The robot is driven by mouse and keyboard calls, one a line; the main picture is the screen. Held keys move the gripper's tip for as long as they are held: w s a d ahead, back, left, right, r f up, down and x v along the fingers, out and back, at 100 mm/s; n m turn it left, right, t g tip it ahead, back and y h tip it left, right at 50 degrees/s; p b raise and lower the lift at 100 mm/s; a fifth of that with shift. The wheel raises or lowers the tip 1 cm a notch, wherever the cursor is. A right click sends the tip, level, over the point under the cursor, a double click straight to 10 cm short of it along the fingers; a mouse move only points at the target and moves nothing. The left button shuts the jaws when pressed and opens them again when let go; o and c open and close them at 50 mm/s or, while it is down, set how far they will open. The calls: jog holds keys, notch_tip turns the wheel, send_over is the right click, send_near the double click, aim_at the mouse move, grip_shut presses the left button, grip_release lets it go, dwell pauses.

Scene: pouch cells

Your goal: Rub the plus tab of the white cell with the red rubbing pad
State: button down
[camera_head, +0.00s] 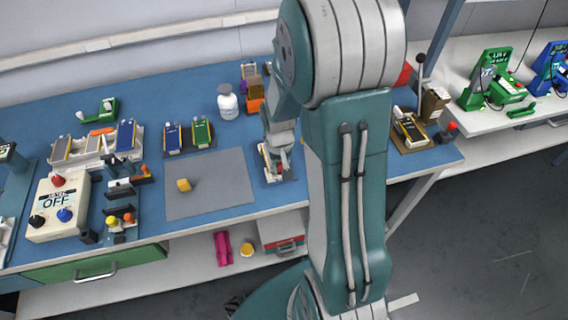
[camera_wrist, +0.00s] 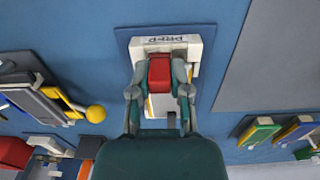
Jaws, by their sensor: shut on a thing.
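My gripper (camera_wrist: 160,76) is shut on the red rubbing pad (camera_wrist: 159,73) in the wrist view. The pad is over the upper part of a white cell (camera_wrist: 158,106) lying in the white stand marked PREP (camera_wrist: 191,46). The pad hides that end of the cell, so I cannot see the plus tab or tell whether the pad touches it. In the head view, my gripper (camera_head: 277,156) is low over the prep stand's dark base (camera_head: 268,183), and the arm partly covers the place.
The control box (camera_head: 58,205) reads OFF.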

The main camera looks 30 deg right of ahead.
jog(key=shift+s+d, duration=0.2)
jog(key=shift+d, duration=0.55)
jog(key=shift+w+a+f, duration=0.15)
jog(key=shift+w+a, duration=0.1)
jog(key=shift+a, duration=0.55)
jog(key=shift+d, duration=0.1)
dwell(0.3)
jog(key=shift+s+d, duration=0.25)
jog(key=shift+d, duration=0.4)
jog(key=shift+r, duration=0.2)
